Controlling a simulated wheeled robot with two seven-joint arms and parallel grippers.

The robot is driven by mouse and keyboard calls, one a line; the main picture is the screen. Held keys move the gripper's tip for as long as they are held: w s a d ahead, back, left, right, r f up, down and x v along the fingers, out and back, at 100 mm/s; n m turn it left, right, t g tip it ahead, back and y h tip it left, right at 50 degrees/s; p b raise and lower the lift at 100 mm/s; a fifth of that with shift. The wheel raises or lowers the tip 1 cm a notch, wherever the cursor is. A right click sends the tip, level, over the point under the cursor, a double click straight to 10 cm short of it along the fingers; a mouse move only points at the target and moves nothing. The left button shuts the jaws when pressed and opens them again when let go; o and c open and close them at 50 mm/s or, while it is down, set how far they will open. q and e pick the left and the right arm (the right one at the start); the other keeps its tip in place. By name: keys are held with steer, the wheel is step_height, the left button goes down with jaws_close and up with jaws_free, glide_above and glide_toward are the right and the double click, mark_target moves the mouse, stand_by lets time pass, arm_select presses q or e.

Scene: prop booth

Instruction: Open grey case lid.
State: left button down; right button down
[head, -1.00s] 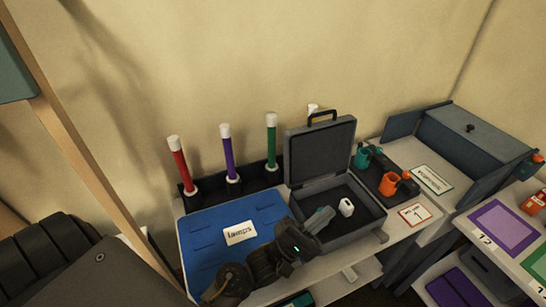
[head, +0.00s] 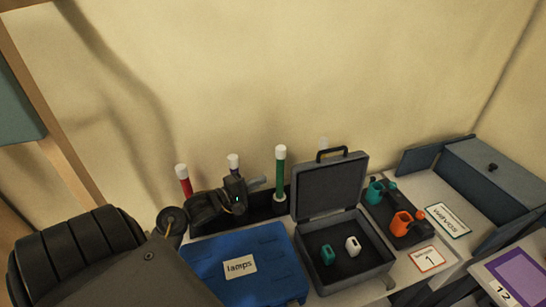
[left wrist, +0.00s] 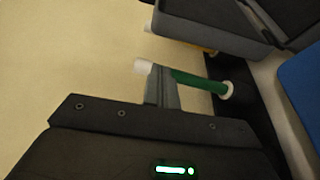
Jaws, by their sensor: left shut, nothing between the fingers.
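The grey case (head: 345,285) stands on the table with its lid (head: 330,188) raised upright at the back and the handle on top. A teal piece (head: 328,254) and a white piece (head: 352,246) lie inside on the dark lining. My left gripper (head: 260,183) is shut and empty, left of the raised lid and behind the blue case. Its fingers (left wrist: 164,88) overlap the green tube in the left wrist view; I cannot tell whether they touch it. Part of the grey case (left wrist: 215,30) shows at the top there. My right gripper is not in view.
A blue case labelled lamps (head: 270,280) sits left of the grey case. Red (head: 184,181), purple (head: 234,164) and green (head: 281,175) tubes stand behind it. Teal (head: 375,192) and orange (head: 401,223) items stand on a dark tray at right, near a grey box (head: 495,185).

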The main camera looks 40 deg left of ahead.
arm_select(q)
steer(key=w+d+p, duration=0.2)
steer(key=w, duration=0.7)
steer(key=shift+w+f+p, duration=0.15)
steer(key=shift+w+p, duration=0.1)
steer(key=shift+p, duration=0.1)
steer(key=shift+d, duration=0.15)
